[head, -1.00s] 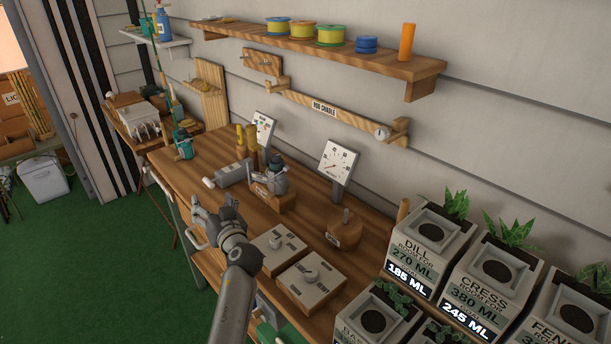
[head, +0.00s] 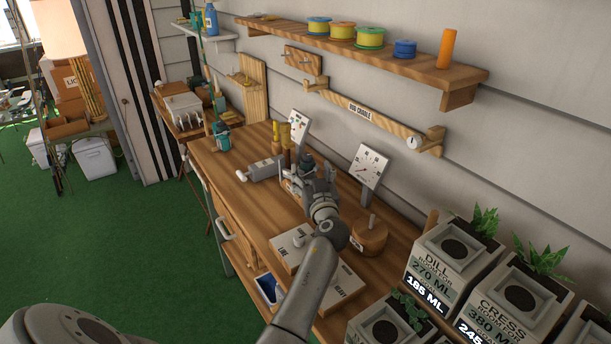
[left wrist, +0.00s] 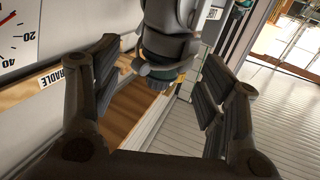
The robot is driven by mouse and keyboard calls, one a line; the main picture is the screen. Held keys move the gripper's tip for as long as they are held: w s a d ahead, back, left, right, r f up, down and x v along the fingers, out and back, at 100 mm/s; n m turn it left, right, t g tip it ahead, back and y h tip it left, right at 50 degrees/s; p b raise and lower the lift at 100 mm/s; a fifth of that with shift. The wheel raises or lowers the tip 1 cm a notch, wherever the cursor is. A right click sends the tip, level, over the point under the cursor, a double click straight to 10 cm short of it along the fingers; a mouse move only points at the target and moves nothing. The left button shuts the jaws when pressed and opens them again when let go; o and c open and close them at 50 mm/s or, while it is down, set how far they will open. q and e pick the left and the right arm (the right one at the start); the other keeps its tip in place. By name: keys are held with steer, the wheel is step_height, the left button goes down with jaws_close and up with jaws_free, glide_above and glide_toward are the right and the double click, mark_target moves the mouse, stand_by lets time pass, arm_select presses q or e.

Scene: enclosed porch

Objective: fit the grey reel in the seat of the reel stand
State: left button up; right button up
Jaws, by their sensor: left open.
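My left gripper (head: 316,186) reaches over the bench from the front and is at the grey reel (head: 306,164), hiding most of it. In the left wrist view the fingers of my left gripper (left wrist: 160,95) are spread apart. The grey reel (left wrist: 172,45), with a dark teal end, is between and beyond them, not visibly clamped. The wooden reel stand (head: 289,186) shows only in part behind my gripper. Whether the reel sits in its seat cannot be told. My right gripper is not in view.
A round wooden block with a peg (head: 369,236) is right of my gripper. Flat labelled boxes (head: 330,290) lie in front. Planters (head: 440,250) crowd the right; a teal reel (head: 221,137) stands far left.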

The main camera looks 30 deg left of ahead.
mark_target(309, 170)
arm_select(q)
steer(key=x, duration=0.4)
steer(key=shift+s+a, duration=0.15)
steer(key=shift+w+a, duration=0.25)
steer(key=shift+w, duration=0.1)
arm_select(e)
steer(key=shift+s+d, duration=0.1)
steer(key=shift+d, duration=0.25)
arm_select(q)
steer(key=c, duration=1.3)
steer(key=shift+r, duration=0.1)
steer(key=shift+c, duration=0.2)
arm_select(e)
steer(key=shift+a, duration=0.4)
